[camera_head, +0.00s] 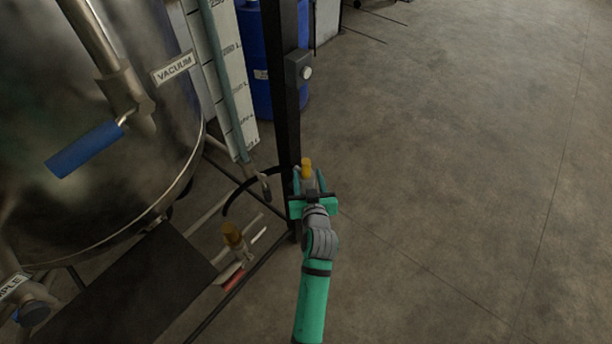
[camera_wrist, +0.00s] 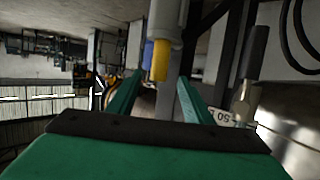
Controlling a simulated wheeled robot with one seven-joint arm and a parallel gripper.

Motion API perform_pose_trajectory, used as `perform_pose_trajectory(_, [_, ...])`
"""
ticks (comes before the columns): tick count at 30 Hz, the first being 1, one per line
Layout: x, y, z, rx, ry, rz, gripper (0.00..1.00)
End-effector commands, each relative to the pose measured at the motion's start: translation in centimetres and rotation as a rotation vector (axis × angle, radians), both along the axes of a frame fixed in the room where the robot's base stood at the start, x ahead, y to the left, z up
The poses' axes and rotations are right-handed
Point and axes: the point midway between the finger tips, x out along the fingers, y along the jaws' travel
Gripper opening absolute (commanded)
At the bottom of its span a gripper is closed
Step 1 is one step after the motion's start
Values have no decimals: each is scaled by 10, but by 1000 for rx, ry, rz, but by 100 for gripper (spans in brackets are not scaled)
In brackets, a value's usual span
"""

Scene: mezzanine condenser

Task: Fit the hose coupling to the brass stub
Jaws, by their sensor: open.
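The hose coupling, a grey cylinder with a yellow end (camera_head: 306,166), is at the black post in the head view. It also shows in the wrist view, where its yellow end (camera_wrist: 160,60) lines up between my fingertips. My gripper (camera_head: 309,178) is open, with one finger on each side of the coupling; I cannot tell whether either touches it. A black hose (camera_head: 241,188) curves from the post toward the lower left. The brass stub (camera_head: 232,235) stands upright on pipework at the lower left, apart from my gripper.
A large steel vessel (camera_head: 100,190) with a blue-handled valve (camera_head: 85,148) fills the left. The black post (camera_head: 284,100) carries a switch box (camera_head: 299,68). A blue drum (camera_head: 255,60) stands behind it. A red handle (camera_head: 233,279) lies below the stub. The floor at right is clear.

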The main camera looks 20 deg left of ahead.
Motion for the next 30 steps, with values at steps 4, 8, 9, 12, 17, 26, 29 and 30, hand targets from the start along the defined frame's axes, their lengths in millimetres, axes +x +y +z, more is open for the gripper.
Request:
perform_pose_trajectory(4, [13,6,-4,-1,1,0,46])
perform_pose_trajectory(8, [18,9,-6,-1,0,0,46])
perform_pose_trajectory(9, [22,10,-7,-1,0,0,46])
perform_pose_trajectory(12, [34,15,-11,-1,0,0,46])
perform_pose_trajectory(17, [53,23,-18,-1,0,1,46])
perform_pose_trajectory(26, [60,29,-21,-1,1,2,46])
perform_pose_trajectory(29, [60,29,-21,0,1,3,39])
perform_pose_trajectory(30, [60,29,-21,0,0,3,29])
